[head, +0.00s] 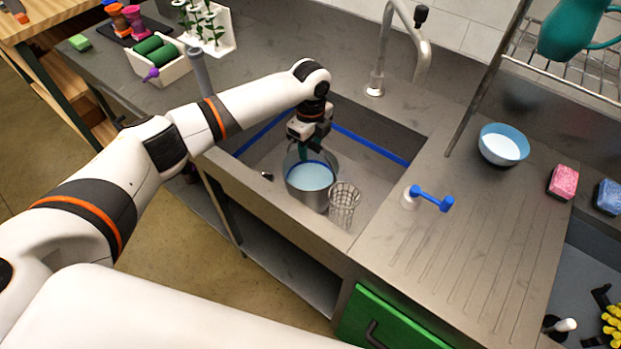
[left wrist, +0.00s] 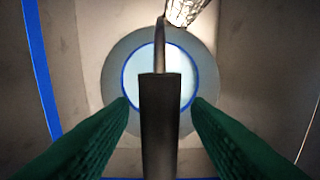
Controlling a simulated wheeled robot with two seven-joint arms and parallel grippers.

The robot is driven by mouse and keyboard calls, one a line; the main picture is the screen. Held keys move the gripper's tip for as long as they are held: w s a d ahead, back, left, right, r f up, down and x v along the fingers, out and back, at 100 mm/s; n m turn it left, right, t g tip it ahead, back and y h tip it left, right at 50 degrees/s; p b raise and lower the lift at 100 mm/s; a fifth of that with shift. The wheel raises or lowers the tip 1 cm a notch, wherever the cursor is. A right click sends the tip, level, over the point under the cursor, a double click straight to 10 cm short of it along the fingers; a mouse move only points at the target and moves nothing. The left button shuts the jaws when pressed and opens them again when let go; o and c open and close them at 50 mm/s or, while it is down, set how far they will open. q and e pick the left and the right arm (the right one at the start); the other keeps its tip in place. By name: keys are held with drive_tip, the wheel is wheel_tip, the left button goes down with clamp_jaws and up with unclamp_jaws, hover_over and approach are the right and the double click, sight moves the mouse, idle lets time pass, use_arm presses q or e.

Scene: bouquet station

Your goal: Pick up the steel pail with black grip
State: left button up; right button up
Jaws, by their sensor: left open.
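The steel pail (head: 307,197) stands in the sink and holds pale blue water or a pale blue bottom inside a blue ring; which one I cannot tell. In the left wrist view the pail (left wrist: 117,62) is seen from above. Its black grip (left wrist: 160,125) stands up over the opening, between my green fingers. My left gripper (head: 307,150) is over the pail, pointing down. It is open, and in the left wrist view its fingertips (left wrist: 160,108) lie on either side of the grip with gaps. My right gripper is not in view.
A wire-mesh cup (head: 344,203) stands in the sink close to the pail's right. Sink walls surround both, and a tap (head: 376,80) rises behind.

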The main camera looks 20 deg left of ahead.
use_arm(q)
drive_tip(key=shift+f, duration=0.85)
drive_tip(key=shift+c, duration=0.5)
clamp_jaws()
drive_tip(key=shift+r, duration=0.1)
drive_tip(key=shift+w+r, duration=0.1)
drive_tip(key=shift+w, duration=0.05)
